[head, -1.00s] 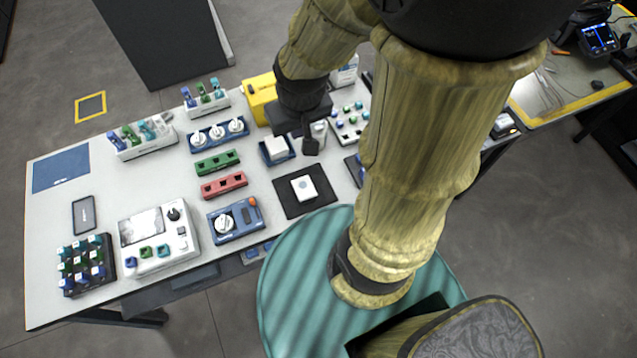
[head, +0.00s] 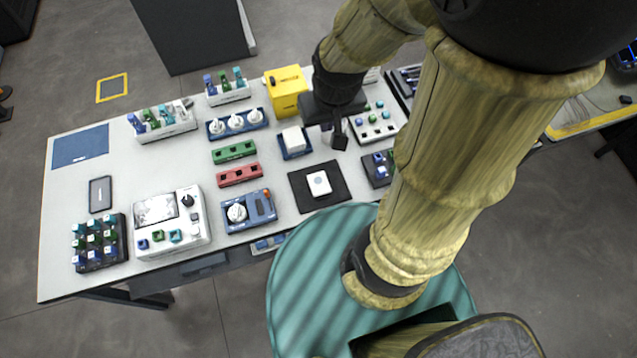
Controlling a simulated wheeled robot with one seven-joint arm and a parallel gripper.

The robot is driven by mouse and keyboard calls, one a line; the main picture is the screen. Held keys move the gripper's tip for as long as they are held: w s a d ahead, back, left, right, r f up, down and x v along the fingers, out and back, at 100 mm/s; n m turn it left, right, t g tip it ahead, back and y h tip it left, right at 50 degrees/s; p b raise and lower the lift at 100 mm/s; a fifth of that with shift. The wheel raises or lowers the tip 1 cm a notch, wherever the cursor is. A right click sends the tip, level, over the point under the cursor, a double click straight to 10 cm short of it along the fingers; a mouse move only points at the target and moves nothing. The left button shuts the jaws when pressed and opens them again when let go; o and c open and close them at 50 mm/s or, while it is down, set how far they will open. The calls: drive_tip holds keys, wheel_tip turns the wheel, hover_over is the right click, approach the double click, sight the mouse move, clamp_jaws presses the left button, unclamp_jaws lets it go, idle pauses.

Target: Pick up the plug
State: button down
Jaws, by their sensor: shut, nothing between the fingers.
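Several small blue, green and teal plug-like pieces are in view, and I cannot tell which one is the plug. Some stand in a black rack (head: 122,238) at the front left, and others on a white console (head: 185,232) beside it. More sit on a light block (head: 392,127) right of my gripper and on a dark block (head: 371,178) nearer me. Coloured connectors stand in a white rack (head: 180,129) at the back left. My gripper (head: 339,141) points down above the table's right part, shut and empty, just right of a white cube (head: 293,140). My arm hides part of the right side.
A yellow box (head: 287,92) stands behind my gripper. A black mat (head: 334,180) with a white device lies in front of it. Green (head: 234,152) and red (head: 239,174) blocks and a blue dial unit (head: 262,213) fill the middle.

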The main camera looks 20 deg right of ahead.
idle(0.4)
drive_tip(key=c, duration=1.5)
unclamp_jaws()
